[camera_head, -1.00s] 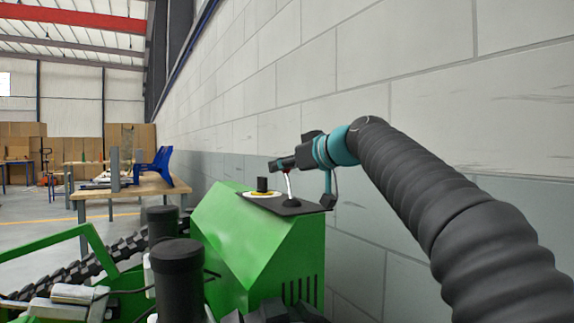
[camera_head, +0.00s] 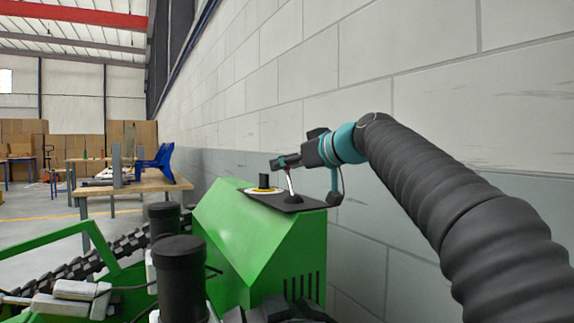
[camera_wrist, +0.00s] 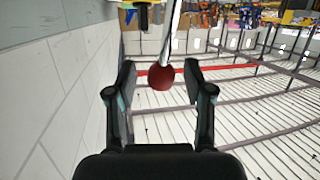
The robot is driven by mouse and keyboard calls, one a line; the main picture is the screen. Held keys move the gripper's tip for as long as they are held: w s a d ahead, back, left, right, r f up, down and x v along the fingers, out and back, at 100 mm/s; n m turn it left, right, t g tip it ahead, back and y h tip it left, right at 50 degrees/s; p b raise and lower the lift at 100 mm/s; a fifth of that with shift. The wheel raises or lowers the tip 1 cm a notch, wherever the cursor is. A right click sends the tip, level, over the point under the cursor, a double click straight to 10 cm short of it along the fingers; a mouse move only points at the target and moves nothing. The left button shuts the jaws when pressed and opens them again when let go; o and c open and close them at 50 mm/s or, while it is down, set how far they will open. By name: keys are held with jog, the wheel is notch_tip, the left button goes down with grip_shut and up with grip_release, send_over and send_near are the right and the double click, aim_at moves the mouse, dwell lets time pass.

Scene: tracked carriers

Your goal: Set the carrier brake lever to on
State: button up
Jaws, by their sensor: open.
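The brake lever (camera_head: 290,182) is a thin pale rod rising from a dark plate (camera_head: 310,205) on top of the green carrier housing (camera_head: 262,240). It stands slightly tilted. In the wrist view its red ball knob (camera_wrist: 161,78) sits between my open fingers, with a gap visible on each side. My gripper (camera_head: 284,162) is at the lever's top in the head view and hides the knob there. In the wrist view my gripper (camera_wrist: 159,70) is open around the knob and holds nothing. No on or off marking can be read.
A black knob (camera_head: 263,181) on a yellow disc stands just left of the lever. A block wall (camera_head: 365,75) runs close along the right. Black cylinders (camera_head: 180,270) and a track lie left of the housing. A wooden bench (camera_head: 150,183) stands farther back.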

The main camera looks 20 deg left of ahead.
jog(key=v, duration=1.1)
